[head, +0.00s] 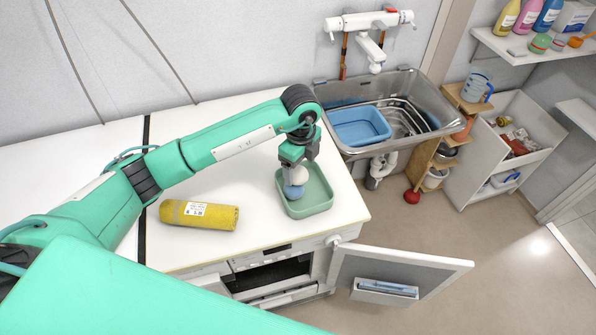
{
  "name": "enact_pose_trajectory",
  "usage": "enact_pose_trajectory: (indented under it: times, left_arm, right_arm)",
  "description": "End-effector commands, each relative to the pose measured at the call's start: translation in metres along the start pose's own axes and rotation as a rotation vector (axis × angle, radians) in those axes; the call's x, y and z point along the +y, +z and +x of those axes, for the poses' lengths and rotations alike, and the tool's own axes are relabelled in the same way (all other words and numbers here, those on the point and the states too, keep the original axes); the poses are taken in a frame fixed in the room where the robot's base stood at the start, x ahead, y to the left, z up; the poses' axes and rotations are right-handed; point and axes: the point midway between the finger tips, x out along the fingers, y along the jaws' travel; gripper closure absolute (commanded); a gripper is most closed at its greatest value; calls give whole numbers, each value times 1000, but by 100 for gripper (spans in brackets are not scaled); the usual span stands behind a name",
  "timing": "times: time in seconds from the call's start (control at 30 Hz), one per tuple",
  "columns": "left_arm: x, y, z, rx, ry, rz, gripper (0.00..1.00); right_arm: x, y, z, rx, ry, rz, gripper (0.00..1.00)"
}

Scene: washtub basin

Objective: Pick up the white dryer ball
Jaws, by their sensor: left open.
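The white dryer ball (299,175) shows over the green tray (318,188), right beneath my left gripper (294,176). A blue ball (293,191) is just below and in front of it in the tray. My left gripper points down into the tray and is open. Its fingers are close to the white ball and partly cover the balls. Whether the fingers touch the white ball cannot be told. My right gripper is not in view.
A yellow roll (199,215) lies on the white counter (260,240) left of the tray. A metal sink (425,95) with a blue basin (359,126) is behind to the right. An open appliance door (425,268) juts out below the counter.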

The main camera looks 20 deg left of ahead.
Motion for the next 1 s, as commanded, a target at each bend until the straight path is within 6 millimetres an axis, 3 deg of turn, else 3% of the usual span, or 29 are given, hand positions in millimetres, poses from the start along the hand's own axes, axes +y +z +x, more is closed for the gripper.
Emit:
enact_pose_trajectory:
  times: [0.1,0.3,0.53,0.77,0.87,1.0]
  left_arm:
    - [5,3,12,0,3,0,24]
    - [4,2,34,1,0,0,24]
    - [3,2,35,0,-1,0,24]
    - [3,2,35,1,-1,0,70]
    - [3,2,35,1,-1,0,76]
    - [3,2,35,1,-1,0,76]
  right_arm:
    - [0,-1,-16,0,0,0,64]
    - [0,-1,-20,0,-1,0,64]
    - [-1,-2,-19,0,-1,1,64]
    - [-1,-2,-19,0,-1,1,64]
    - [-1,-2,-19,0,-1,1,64]
    - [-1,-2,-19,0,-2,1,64]
